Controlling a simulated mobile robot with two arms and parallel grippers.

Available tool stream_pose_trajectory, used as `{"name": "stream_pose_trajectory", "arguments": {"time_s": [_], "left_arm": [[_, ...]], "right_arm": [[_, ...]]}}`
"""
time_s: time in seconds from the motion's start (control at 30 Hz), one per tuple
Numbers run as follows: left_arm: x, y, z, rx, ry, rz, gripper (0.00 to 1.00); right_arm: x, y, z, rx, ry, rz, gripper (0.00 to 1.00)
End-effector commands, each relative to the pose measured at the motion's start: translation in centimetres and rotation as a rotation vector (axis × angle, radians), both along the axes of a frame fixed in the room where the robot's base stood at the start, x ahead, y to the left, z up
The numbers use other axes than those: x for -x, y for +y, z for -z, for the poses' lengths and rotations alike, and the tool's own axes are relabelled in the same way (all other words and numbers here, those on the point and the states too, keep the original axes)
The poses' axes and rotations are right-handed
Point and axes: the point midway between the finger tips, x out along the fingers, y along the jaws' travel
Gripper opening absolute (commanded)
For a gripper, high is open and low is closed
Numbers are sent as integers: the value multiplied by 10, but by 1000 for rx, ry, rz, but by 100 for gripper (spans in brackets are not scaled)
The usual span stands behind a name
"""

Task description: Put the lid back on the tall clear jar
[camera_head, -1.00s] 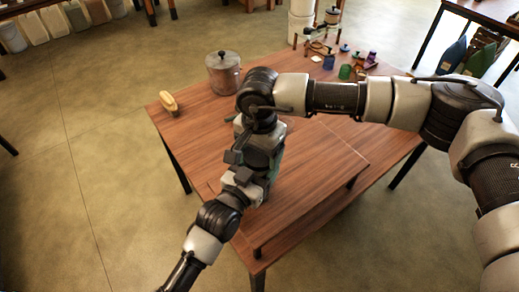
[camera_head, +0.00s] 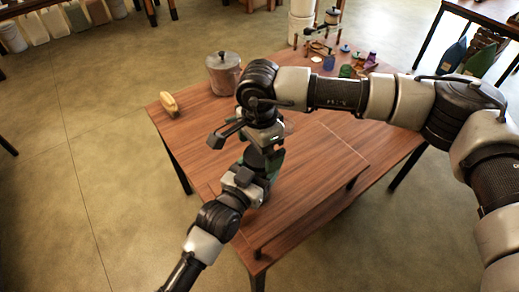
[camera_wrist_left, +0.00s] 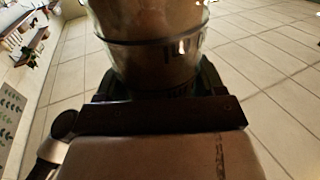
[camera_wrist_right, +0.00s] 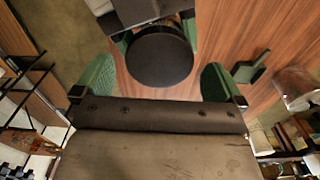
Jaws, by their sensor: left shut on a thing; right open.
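The tall clear jar (camera_wrist_left: 150,55) fills the top of the left wrist view, between the fingers of my left gripper (camera_wrist_left: 155,85). In the head view it is mostly hidden behind the two grippers (camera_head: 262,165). A dark round lid (camera_wrist_right: 160,55) shows in the right wrist view, in line with the jar held by my left gripper. I cannot tell whether it sits flush on the rim. My right gripper (camera_wrist_right: 158,85) is open, its green fingers apart on either side of the lid and not visibly touching it.
The wooden table (camera_head: 200,120) carries a clear lidded pot (camera_head: 222,72) and a yellow object (camera_head: 168,103) at its left. Small coloured items, including a green one (camera_head: 346,71), stand at the back right. A raised wooden board (camera_head: 325,165) lies under the arms.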

Motion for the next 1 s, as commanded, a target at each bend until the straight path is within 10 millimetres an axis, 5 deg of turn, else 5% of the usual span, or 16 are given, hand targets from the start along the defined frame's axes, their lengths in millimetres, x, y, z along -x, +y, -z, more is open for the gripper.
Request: {"name": "stream_pose_trajectory", "arguments": {"time_s": [0.2,0.73,1.0], "left_arm": [[0,0,0,1,-1,0,3],[0,0,-1,1,0,0,3],[0,0,0,1,-1,0,3]], "right_arm": [[0,0,-28,-1,-3,0,100],[0,0,-35,-1,-2,0,100],[-1,0,-83,-2,-5,0,100]]}}
